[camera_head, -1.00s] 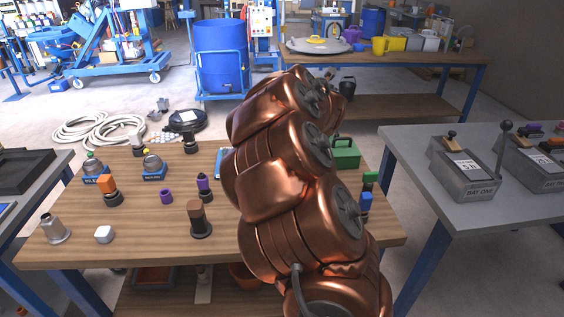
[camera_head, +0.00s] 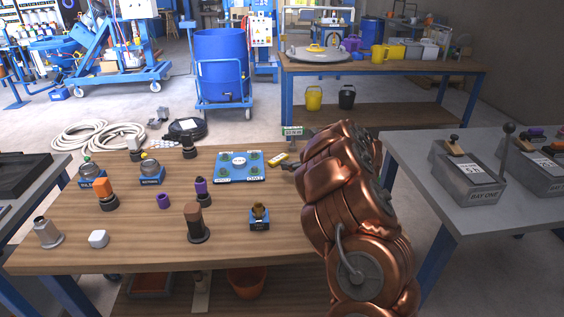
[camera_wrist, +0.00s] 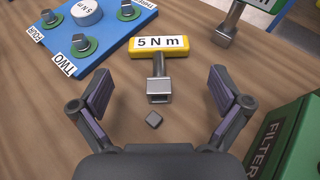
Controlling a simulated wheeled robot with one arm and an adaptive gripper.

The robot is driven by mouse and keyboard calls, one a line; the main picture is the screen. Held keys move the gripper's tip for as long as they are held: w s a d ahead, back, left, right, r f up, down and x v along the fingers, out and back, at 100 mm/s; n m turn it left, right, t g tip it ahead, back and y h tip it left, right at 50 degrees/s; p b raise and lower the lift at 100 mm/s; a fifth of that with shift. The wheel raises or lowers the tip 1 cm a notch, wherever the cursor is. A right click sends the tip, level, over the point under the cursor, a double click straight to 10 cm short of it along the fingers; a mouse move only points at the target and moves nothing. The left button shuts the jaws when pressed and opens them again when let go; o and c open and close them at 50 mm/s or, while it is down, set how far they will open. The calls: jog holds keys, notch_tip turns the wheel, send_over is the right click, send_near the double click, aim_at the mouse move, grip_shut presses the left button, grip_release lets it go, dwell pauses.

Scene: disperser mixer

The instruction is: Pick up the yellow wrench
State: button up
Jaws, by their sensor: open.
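The yellow wrench (camera_wrist: 176,45) lies on the wooden table in the wrist view, its yellow handle labelled "5 N m" across the top middle. Its grey shaft and square head (camera_wrist: 159,88) point toward me. My gripper (camera_wrist: 162,84) is open and empty, with one finger on each side of the wrench head and clear gaps between. In the head view the yellow wrench (camera_head: 278,160) shows just right of the blue board, and my gripper (camera_head: 292,166) is partly hidden by my copper arm.
A blue board (camera_wrist: 115,35) with green knobs lies at upper left. A green box marked "FILTER" (camera_wrist: 288,145) stands close on the right. Another tool (camera_wrist: 228,28) with a white label is at upper right.

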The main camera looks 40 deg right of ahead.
aim_at(282, 160)
jog(key=shift+p+x, duration=0.65)
jog(key=shift+x, duration=1.8)
jog(key=shift+w+a+f, duration=0.1)
jog(key=shift+w+f, duration=0.1)
jog(key=shift+f, duration=0.05)
jog(key=c, duration=1.2)
notch_tip(282, 160, up, 10)
jog(key=shift+b, duration=0.4)
